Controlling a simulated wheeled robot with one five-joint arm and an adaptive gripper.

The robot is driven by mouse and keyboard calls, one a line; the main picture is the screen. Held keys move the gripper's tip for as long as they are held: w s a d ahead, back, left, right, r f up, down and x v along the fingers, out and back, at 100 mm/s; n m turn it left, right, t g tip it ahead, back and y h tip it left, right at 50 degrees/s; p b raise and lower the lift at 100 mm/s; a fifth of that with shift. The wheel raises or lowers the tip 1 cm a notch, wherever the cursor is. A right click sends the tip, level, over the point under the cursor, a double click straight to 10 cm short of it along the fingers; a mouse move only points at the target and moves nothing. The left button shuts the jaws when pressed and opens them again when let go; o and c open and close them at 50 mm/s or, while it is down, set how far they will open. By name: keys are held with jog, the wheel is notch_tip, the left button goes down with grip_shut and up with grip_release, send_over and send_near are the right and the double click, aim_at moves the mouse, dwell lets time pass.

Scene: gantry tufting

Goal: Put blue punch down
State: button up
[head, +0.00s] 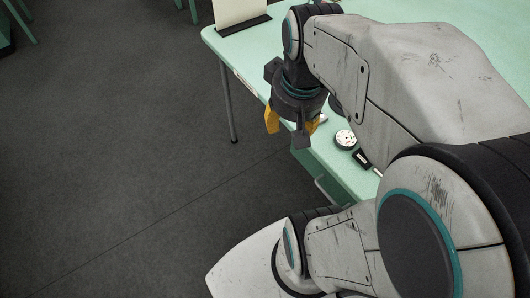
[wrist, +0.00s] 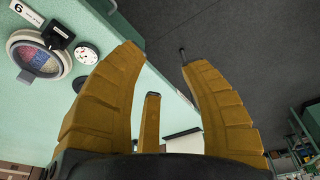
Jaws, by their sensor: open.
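My gripper (head: 292,128) hangs beside the near-left edge of the green table, partly over the dark floor. In the wrist view its yellow fingers (wrist: 160,62) are spread apart, with nothing visible between them. I cannot pick out a blue punch in either view. In the wrist view, a round grey-rimmed dish (wrist: 14,44) with blue and reddish contents lies on the green table (wrist: 30,115), left of the fingers. My arm hides much of the table in the head view.
A white round dial (wrist: 86,54) lies near the table edge, also in the head view (head: 345,138). Beside the dish are a black block (wrist: 57,34) and a tag marked 6 (wrist: 26,12). A cream panel (head: 240,10) stands at the table's far corner.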

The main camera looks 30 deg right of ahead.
jog(key=s+a+f+n+t, duration=0.1)
jog(key=s+a+f+n, duration=0.1)
jog(key=a, duration=0.5)
jog(key=shift+s+a+n+y, duration=0.3)
jog(key=shift+s+n+y, duration=0.1)
jog(key=shift+s+n, duration=0.2)
